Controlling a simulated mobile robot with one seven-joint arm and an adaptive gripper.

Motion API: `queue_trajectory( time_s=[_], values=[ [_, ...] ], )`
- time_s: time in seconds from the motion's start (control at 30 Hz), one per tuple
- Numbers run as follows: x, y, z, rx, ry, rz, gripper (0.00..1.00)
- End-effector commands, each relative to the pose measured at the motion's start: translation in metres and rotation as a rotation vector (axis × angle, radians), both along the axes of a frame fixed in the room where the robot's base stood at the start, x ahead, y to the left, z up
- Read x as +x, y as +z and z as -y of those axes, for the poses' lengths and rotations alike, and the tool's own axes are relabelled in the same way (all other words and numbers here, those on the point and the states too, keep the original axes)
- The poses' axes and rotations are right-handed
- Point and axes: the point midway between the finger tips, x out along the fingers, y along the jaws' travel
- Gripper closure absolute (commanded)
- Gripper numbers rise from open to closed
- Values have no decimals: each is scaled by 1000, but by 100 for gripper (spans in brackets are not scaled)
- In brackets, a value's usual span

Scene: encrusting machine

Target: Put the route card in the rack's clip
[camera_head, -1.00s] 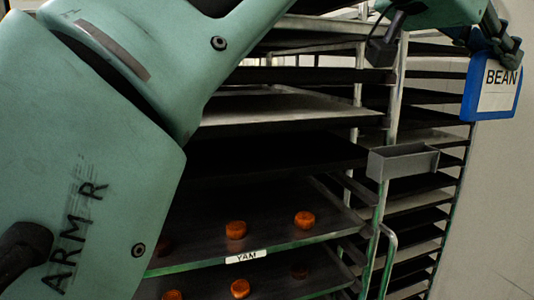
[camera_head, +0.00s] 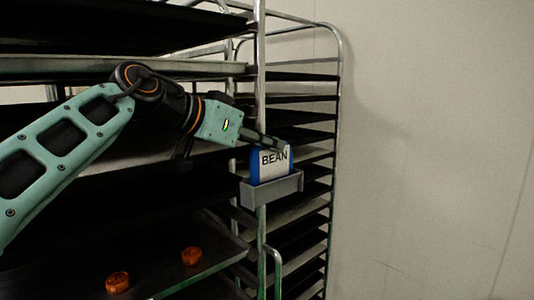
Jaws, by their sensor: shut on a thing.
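The route card (camera_head: 268,172) is a blue-framed white card marked BEAN. It stands nearly upright with its lower part hidden behind the front wall of the rack's grey clip (camera_head: 272,191), a shallow open-topped holder on the rack's front post. I cannot tell whether the card touches the clip's bottom. My gripper (camera_head: 276,144) is shut on the card's top edge, reaching in from the left. The rack (camera_head: 260,110) is a tall metal frame with many dark shelves.
Orange round pieces (camera_head: 191,256) lie on a lower tray at the left. A bent metal handle (camera_head: 277,262) sticks out below the clip. A pale wall (camera_head: 430,150) fills the right side, with free room in front of it.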

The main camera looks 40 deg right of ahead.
Motion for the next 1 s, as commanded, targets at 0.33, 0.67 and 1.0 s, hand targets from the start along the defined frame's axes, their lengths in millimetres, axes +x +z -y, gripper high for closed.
queue_trajectory(
  time_s=[0.33,0.67,1.0],
  values=[
    [-2,-24,0,0,-1,1,100],
    [-2,-27,0,1,-1,0,84],
    [-2,-27,0,1,-1,0,73]
  ],
)
